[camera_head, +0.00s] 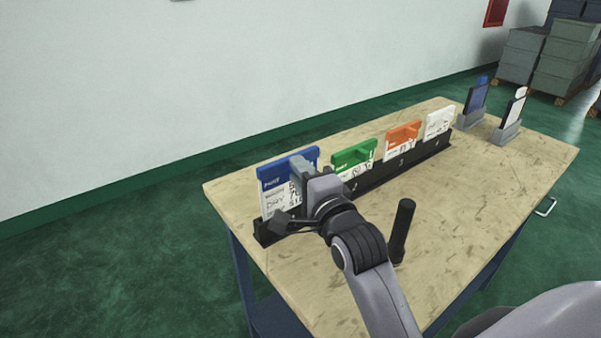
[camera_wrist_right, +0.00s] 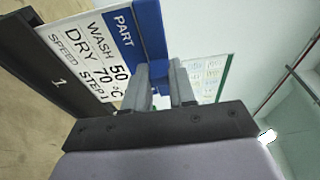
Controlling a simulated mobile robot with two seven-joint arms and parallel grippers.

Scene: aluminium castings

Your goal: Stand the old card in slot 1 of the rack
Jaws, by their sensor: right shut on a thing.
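The card with a blue top band (camera_head: 272,176) stands upright at the near left end of the black rack (camera_head: 378,178). In the right wrist view the card (camera_wrist_right: 98,50) reads PART, WASH 50, DRY 70. Its lower edge meets the rack wall (camera_wrist_right: 50,60) marked 1, and its bottom is hidden behind that wall. My right gripper (camera_head: 302,170) is shut on the card's blue upper part; the fingers also show in the wrist view (camera_wrist_right: 155,82). I cannot tell which card is the old one. My left gripper is not in view.
Green (camera_head: 353,158), orange (camera_head: 403,137) and white (camera_head: 438,122) cards stand farther along the rack. A dark upright cylinder (camera_head: 402,228) is beside my right arm. Two grey holders with a blue (camera_head: 477,96) and a white-topped item (camera_head: 514,107) stand at the far end. The right tabletop is clear.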

